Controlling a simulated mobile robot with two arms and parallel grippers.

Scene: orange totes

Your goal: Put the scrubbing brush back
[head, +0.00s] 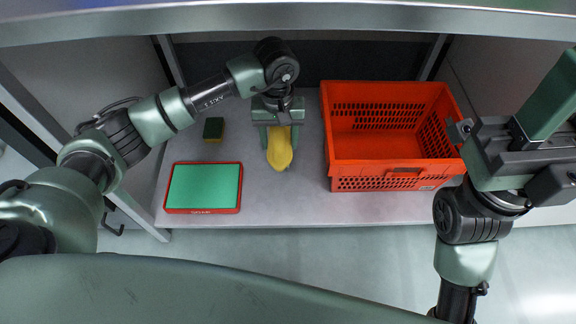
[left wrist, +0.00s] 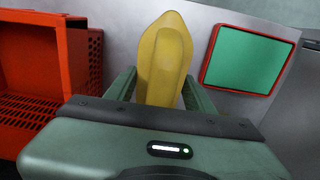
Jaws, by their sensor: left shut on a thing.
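A yellow, elongated scrubbing brush (head: 279,149) is between the fingers of my left gripper (head: 279,135), over the grey shelf left of the orange tote. In the left wrist view, the yellow brush (left wrist: 163,62) stands out between the two green fingers of the left gripper (left wrist: 162,88), which is shut on it. Its bristles are not visible. I cannot tell whether the brush touches the shelf. My right gripper (head: 490,135) is at the right edge, in front of the tote's right side; its finger opening is unclear.
An empty orange tote (head: 376,176) stands right of the brush. A red-rimmed tray with a green surface (head: 204,187) lies at the front left. A small dark green and yellow sponge (head: 213,129) lies behind it.

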